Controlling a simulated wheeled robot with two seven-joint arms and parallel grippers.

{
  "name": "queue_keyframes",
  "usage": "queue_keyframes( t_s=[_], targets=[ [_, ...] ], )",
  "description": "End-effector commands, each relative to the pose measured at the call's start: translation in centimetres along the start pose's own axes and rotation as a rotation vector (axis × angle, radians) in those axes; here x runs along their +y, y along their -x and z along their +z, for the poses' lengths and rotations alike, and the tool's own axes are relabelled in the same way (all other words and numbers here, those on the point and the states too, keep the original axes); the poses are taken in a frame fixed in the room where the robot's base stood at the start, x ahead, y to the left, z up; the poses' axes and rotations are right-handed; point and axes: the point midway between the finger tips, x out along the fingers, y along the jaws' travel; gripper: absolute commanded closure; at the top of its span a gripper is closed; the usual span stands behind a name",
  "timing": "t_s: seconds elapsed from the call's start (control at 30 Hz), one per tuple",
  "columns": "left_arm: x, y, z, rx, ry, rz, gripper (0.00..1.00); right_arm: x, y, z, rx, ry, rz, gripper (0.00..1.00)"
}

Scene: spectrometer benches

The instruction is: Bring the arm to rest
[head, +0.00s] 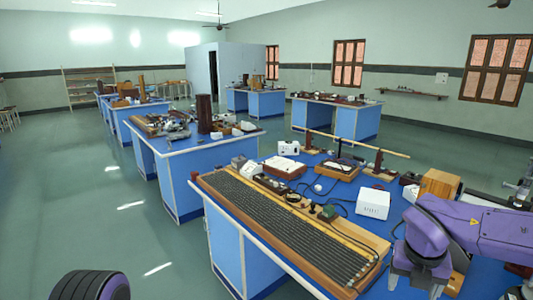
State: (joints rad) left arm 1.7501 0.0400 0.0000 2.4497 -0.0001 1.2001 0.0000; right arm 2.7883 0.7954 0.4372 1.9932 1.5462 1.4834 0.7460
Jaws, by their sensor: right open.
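My right arm, purple and grey, comes in from the right edge. My right gripper (414,283) is open, its fingers pointing down, by the right end of the long wooden wire board (290,225) on the near blue bench. Nothing shows between the fingers. I cannot tell how far the fingertips are above the bench top. A dark rounded part of me with a purple rim shows at the bottom left; my left gripper is out of view.
The near bench (345,190) also holds a white box (373,203), a wooden box (440,184) behind the right gripper, and several small instruments with wires. Another blue bench (180,175) stands to the left. Open green floor (70,200) lies at left.

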Motion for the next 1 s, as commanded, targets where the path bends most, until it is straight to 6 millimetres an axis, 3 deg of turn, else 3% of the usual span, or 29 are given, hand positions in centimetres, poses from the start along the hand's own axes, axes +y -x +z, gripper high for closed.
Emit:
queue_keyframes(
  t_s=[0.17, 0.27, 0.37, 0.43, 0.57, 0.7, 0.9, 1.0],
  targets=[
    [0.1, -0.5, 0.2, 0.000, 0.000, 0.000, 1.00, -1.1, -3.0, 1.6, -0.169, 0.347, -0.158, 0.28],
    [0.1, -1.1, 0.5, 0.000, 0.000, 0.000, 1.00, -1.6, -6.3, 1.9, -0.241, 0.628, -0.296, 0.28],
    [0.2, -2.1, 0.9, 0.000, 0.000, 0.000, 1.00, -1.6, -11.1, 1.1, -0.282, 1.002, -0.458, 0.28],
    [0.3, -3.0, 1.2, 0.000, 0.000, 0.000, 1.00, -1.2, -15.1, -0.5, -0.288, 1.317, -0.563, 0.28],
    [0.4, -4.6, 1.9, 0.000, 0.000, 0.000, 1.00, -0.6, -23.0, -6.1, -0.254, 1.912, -0.669, 0.28],
    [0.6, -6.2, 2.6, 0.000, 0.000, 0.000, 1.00, -0.8, -30.0, -14.1, -0.201, 2.426, -0.628, 0.28],
    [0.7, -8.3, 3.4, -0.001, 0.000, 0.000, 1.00, -4.2, -36.7, -26.2, -0.085, 2.882, -0.397, 0.28],
    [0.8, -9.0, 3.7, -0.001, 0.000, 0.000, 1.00, -6.4, -38.5, -30.1, 0.006, 2.973, -0.304, 0.28]
  ],
)
